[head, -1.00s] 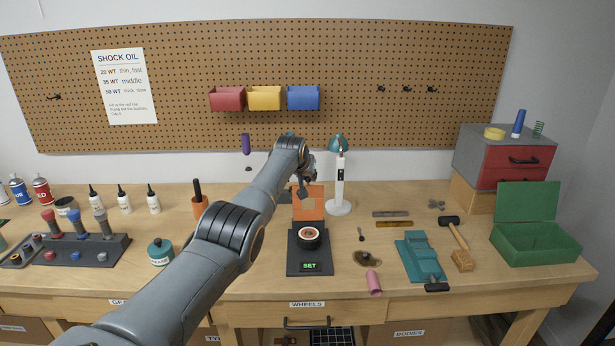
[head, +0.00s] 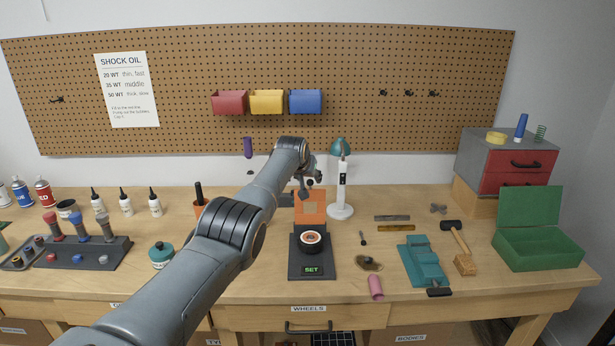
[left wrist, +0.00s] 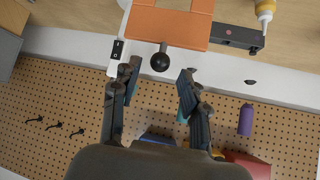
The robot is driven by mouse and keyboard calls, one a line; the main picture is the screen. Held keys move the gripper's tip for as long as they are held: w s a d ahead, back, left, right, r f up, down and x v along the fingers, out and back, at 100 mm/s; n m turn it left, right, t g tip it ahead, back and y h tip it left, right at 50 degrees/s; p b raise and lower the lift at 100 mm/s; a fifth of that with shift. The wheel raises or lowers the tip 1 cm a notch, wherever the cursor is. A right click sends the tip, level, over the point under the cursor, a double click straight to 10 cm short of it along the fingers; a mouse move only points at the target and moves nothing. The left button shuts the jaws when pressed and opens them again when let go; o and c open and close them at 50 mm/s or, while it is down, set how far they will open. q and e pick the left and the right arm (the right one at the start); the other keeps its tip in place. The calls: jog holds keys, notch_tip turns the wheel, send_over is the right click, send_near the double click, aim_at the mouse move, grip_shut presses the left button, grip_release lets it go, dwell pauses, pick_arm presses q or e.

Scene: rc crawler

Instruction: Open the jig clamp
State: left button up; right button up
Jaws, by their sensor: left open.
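The jig has a black base (head: 297,268) with a green "SET" display and a round wheel-like part (head: 310,239) on it. An orange upright plate (head: 311,207) stands at its back; the orange part (left wrist: 170,22) also fills the top of the left wrist view. A black ball knob (left wrist: 160,60) sticks out from it, between and slightly beyond my open fingers. My left gripper (left wrist: 158,74) is open and empty. In the head view my left gripper (head: 308,186) is just above the orange plate, partly hidden by its own wrist. My right gripper is not in view.
A white lamp (head: 340,195) with a teal head stands close right of the jig. Dropper bottles (head: 126,204) and a teal jar (head: 161,255) are left.

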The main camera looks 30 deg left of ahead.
pick_arm(q)
jog(key=shift+d, duration=0.1)
jog(key=v, duration=1.2)
jog(key=shift+s, duration=0.1)
dwell(0.4)
